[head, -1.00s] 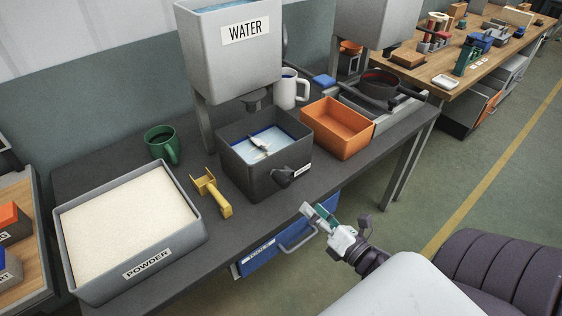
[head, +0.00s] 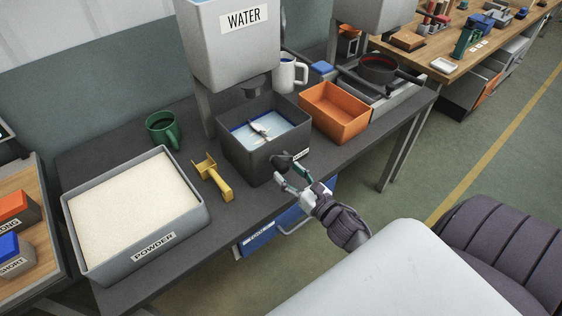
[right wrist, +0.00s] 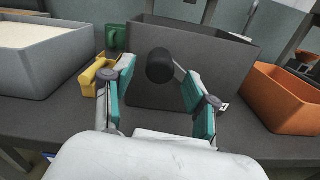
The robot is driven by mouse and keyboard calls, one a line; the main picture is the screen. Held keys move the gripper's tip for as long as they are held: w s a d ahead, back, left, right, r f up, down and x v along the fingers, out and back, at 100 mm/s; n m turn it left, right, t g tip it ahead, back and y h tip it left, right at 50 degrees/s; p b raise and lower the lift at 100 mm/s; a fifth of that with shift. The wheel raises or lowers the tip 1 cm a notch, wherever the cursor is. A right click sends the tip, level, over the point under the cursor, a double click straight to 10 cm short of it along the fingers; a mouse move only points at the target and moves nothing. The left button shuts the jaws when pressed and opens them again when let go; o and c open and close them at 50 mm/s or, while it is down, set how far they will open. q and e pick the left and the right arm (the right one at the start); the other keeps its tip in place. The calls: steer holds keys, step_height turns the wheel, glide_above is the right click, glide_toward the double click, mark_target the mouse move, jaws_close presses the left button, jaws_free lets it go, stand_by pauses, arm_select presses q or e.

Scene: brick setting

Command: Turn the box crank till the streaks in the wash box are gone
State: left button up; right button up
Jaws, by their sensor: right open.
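The dark grey wash box (head: 248,158) stands on the dark bench under the water tank. It holds pale blue liquid (head: 270,140) with a whitish, dark-edged piece in it; separate streaks are too small to make out. The box crank (head: 281,159) is on its front wall. In the right wrist view its round black knob (right wrist: 160,65) faces me. My right gripper (head: 294,176) is open at the crank. In the right wrist view the knob appears between the open fingertips (right wrist: 156,74); I cannot tell whether they touch it. My left gripper is not in view.
A yellow scoop (head: 212,178) and a powder tray (head: 200,215) are left of the box, with a green mug (head: 162,130) behind. An orange bin (head: 334,113) stands close on the right. The WATER tank (head: 225,55) hangs above. Blue drawers are below the bench edge.

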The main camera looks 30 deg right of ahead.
steer(key=shift+w+a+p, duration=0.15)
steer(key=shift+w+p, duration=0.2)
steer(key=shift+w, duration=1.6)
jaws_close()
